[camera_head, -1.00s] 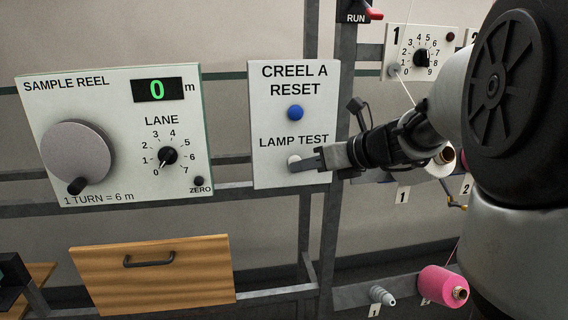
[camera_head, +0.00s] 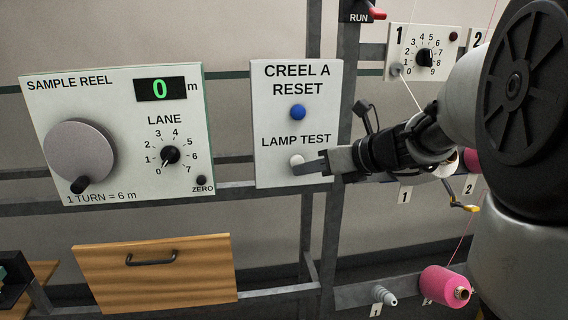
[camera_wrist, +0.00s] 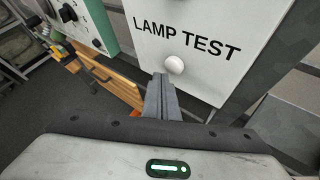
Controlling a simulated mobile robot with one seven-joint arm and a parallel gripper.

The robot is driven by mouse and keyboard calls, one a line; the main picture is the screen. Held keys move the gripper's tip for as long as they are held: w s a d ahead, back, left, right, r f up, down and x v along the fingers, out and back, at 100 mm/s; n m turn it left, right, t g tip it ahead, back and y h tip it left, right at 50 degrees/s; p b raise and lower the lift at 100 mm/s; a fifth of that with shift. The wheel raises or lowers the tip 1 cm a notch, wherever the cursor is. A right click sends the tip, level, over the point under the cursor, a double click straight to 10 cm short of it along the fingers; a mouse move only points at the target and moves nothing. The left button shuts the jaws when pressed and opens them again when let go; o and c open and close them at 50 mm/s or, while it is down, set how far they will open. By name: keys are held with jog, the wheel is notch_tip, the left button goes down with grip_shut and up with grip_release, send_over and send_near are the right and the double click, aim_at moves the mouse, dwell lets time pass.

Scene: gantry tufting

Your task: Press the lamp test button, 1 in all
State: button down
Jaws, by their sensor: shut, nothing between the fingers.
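The white lamp test button (camera_head: 296,160) sits under the words LAMP TEST on the white panel (camera_head: 265,135). It also shows in the wrist view (camera_wrist: 174,64), just beyond the fingertips. My gripper (camera_head: 298,169) is shut and empty. In the head view its tips overlap the lower part of the button. In the wrist view the gripper (camera_wrist: 159,78) points at the panel, with its tips just left of and below the button. I cannot tell whether they touch it.
A blue reset button (camera_head: 298,112) is above on the same panel. Left is the sample reel panel (camera_head: 110,180) with a crank and lane dial. A wooden drawer (camera_head: 155,275) is below. A numbered dial panel (camera_head: 400,68) and pink yarn cone (camera_head: 440,283) are at right.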

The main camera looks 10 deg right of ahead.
jog(key=s, duration=0.5)
dwell(0.4)
dwell(0.4)
